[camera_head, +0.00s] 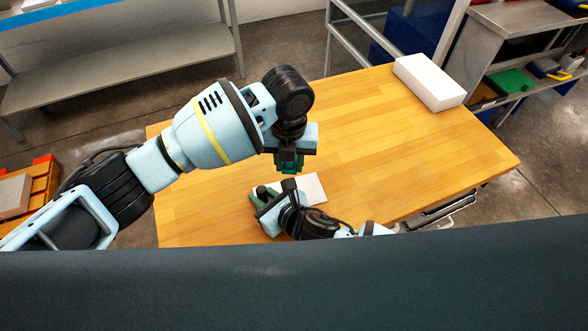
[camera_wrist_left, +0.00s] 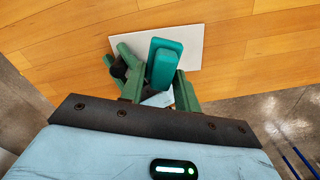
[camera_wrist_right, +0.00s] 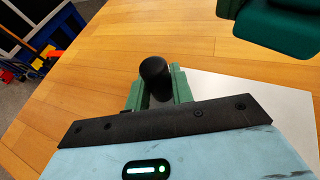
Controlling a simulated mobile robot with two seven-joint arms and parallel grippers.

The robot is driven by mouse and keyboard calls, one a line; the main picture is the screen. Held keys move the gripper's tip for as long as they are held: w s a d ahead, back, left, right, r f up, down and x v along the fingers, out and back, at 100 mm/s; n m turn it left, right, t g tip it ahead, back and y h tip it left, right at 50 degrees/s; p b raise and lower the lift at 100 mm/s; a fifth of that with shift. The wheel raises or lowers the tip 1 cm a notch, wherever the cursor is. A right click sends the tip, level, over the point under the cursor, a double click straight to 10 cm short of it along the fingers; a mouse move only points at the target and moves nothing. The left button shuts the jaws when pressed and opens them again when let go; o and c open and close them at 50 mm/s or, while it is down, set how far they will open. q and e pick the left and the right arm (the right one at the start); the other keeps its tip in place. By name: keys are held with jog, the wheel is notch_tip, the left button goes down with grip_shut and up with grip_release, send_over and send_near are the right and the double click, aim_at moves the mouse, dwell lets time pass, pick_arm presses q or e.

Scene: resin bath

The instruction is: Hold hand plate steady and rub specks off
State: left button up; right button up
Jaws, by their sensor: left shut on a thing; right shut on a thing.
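The hand plate (camera_head: 314,187) is a flat white rectangle lying on the wooden table near its front edge. It also shows in the left wrist view (camera_wrist_left: 216,44) and the right wrist view (camera_wrist_right: 285,104). My right gripper (camera_wrist_right: 157,88) is shut on a black knob (camera_wrist_right: 154,72) at the plate's edge. My left gripper (camera_head: 289,166) is shut on a teal-green block (camera_wrist_left: 163,60) and holds it over the plate. The block shows at the upper right of the right wrist view (camera_wrist_right: 280,25). I cannot tell whether it touches the plate. No specks can be made out.
A white box (camera_head: 429,82) stands at the table's far right corner. The wooden table (camera_head: 400,150) is otherwise clear around the plate. A metal shelf unit (camera_head: 505,40) stands beyond the right corner, and a grey bench (camera_head: 130,65) is at the back left.

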jog(key=o, duration=0.9)
jog(key=shift+s+d, duration=0.1)
jog(key=v, duration=1.1)
jog(key=shift+s+d+r, duration=0.15)
jog(key=shift+s+r, duration=0.05)
jog(key=shift+s, duration=0.05)
